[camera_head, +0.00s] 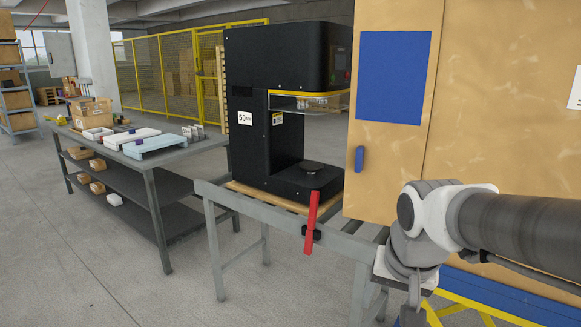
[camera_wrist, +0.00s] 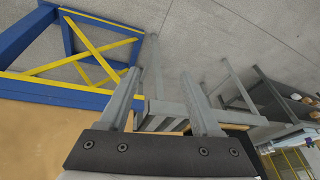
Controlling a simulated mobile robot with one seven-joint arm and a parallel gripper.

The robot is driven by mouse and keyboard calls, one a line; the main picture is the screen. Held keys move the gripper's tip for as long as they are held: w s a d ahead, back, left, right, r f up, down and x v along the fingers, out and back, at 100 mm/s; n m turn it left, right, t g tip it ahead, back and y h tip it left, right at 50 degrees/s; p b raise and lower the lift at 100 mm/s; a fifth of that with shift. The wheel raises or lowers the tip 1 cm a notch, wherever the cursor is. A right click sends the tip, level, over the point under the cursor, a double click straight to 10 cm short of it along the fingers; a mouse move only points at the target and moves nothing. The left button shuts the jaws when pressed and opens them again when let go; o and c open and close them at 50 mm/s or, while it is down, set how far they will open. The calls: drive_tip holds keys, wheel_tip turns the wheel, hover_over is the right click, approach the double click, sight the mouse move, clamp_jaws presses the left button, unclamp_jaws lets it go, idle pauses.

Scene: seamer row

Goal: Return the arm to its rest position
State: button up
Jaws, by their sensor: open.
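My gripper (camera_wrist: 160,75) shows in the wrist view with its two grey fingers spread wide apart and nothing between them. Beyond the fingers lie the grey stand's frame and the concrete floor. In the head view my arm reaches in from the right edge and bends downward in front of the tan cabinet (camera_head: 390,165). The fingers cannot be made out there; the arm's lower end runs toward the bottom edge. The black seamer machine (camera_head: 285,110) stands left of the arm, on the grey stand (camera_head: 245,202), with clear space between.
A red lever (camera_head: 310,222) sticks up at the stand's front. A blue and yellow frame (camera_wrist: 75,90) is close to the gripper on the left in the wrist view. A grey workbench (camera_head: 160,165) with trays and boxes stands at left. Floor in front is clear.

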drive_tip(key=s+a+r+n+t, duration=0.2)
drive_tip(key=s+r+n, duration=0.15)
drive_tip(key=s, duration=0.75)
wheel_tip(320, 180, up, 22)
drive_tip(key=p, duration=2.3)
drive_tip(key=shift+w+d, duration=0.25)
drive_tip(key=shift+w, duration=0.05)
